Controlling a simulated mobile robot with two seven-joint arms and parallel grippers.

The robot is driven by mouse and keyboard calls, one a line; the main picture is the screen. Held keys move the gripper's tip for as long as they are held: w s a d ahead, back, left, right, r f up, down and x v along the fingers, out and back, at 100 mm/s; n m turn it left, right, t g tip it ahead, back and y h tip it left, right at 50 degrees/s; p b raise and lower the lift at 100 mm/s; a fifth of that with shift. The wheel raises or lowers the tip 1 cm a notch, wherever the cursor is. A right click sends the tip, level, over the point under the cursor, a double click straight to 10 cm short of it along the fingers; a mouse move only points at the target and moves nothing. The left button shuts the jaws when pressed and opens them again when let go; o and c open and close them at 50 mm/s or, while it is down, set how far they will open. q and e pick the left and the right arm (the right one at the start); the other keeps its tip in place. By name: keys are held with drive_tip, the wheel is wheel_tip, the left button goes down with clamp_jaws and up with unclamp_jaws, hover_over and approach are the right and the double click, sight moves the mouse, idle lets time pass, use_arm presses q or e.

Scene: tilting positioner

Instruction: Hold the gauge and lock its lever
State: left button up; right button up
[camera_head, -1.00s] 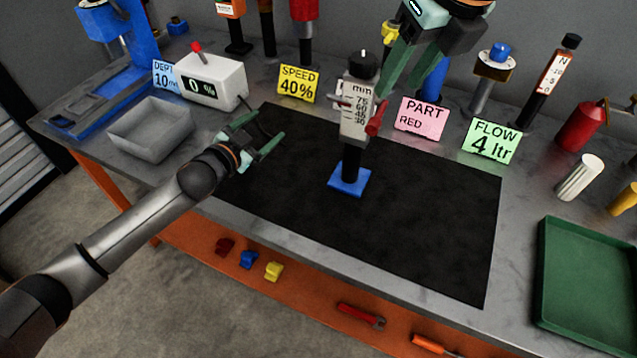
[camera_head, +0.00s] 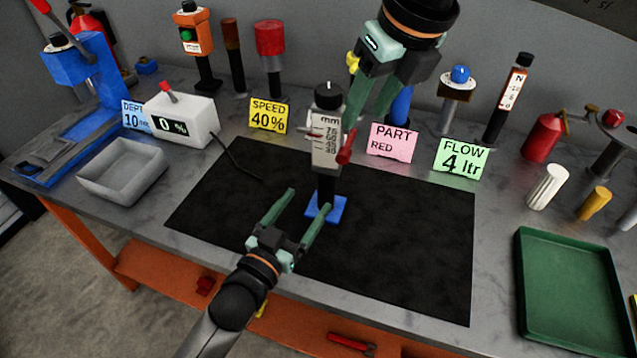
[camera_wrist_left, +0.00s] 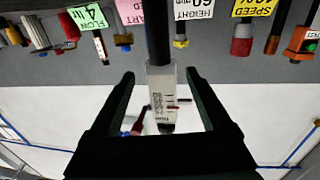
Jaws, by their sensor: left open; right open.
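The gauge (camera_head: 326,150) stands upright on a blue base (camera_head: 326,209) on the black mat (camera_head: 400,245). It has a white scale face marked mm, a black knob on top and a red lever (camera_head: 345,148) on its right side. My left gripper (camera_head: 308,214) is open in front of the gauge's lower part. In the left wrist view the gauge (camera_wrist_left: 163,92) appears inverted between the open fingers, with no finger clearly touching it. My right gripper (camera_head: 363,118) is open, pointing down just above and right of the lever; contact cannot be told.
Cards for SPEED (camera_head: 268,116), PART (camera_head: 394,143) and FLOW (camera_head: 461,158) stand behind the mat. A white readout box (camera_head: 180,121) and grey bin (camera_head: 122,172) are at left. A green tray (camera_head: 570,290) is at right. The mat's right part is clear.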

sight(323, 181)
use_arm(q)
drive_tip(key=x, duration=1)
drive_tip(key=shift+c, duration=0.3)
clamp_jaws()
drive_tip(key=shift+f, duration=0.1)
idle(0.8)
